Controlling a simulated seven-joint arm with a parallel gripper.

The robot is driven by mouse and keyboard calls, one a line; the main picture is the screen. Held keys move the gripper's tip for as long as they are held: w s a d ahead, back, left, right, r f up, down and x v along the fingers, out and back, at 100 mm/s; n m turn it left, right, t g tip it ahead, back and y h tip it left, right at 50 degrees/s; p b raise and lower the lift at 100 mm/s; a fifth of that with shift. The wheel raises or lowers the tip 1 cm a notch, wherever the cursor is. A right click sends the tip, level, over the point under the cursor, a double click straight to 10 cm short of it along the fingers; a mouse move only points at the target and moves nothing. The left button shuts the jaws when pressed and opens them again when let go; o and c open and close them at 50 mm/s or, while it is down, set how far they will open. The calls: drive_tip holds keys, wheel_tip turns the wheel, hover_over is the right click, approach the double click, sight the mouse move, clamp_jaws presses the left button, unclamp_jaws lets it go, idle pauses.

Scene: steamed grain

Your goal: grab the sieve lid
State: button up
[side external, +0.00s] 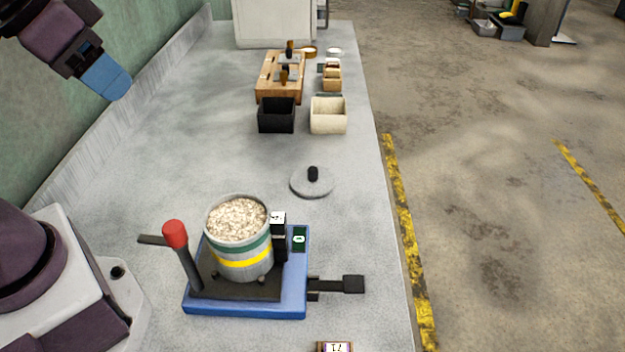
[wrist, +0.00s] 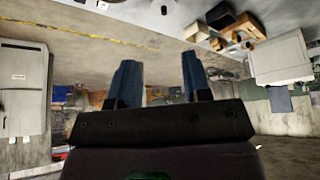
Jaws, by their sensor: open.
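The sieve lid (side external: 325,187), a flat grey disc with a short black knob, lies on the grey bench in the side external view, knob up. It is just beyond the sieve (side external: 240,262), a pot with green and yellow bands filled with pale grain. My gripper (side external: 108,88) is high at the upper left, apart from the lid. In the wrist view my gripper (wrist: 160,75) shows two blue fingers spread apart with nothing between them. A dark knob at the top edge there may be the lid's; most of it is cut off.
The sieve stands on a blue base (side external: 200,302) with a red-topped lever (side external: 176,235). Behind the lid are a black box (side external: 277,118), a cream box (side external: 328,118) and a wooden block (side external: 275,95). The bench around the lid is clear; its right edge is near.

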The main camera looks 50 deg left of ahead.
drive_tip(key=shift+o, duration=0.5)
drive_tip(key=shift+w, duration=0.15)
drive_tip(key=m+t, duration=0.8)
drive_tip(key=m, duration=2.8)
hover_over(313, 169)
drive_tip(key=s, duration=0.5)
wheel_tip(313, 169, down, 24)
wheel_tip(313, 169, down, 6)
drive_tip(key=shift+s+f, duration=0.1)
drive_tip(key=shift+s, duration=0.05)
drive_tip(key=shift+f+x, duration=0.2)
drive_tip(key=shift+x, duration=1.15)
drive_tip(key=shift+f+x, duration=0.2)
drive_tip(key=shift+x, duration=1.1)
drive_tip(key=shift+s, duration=0.15)
clamp_jaws()
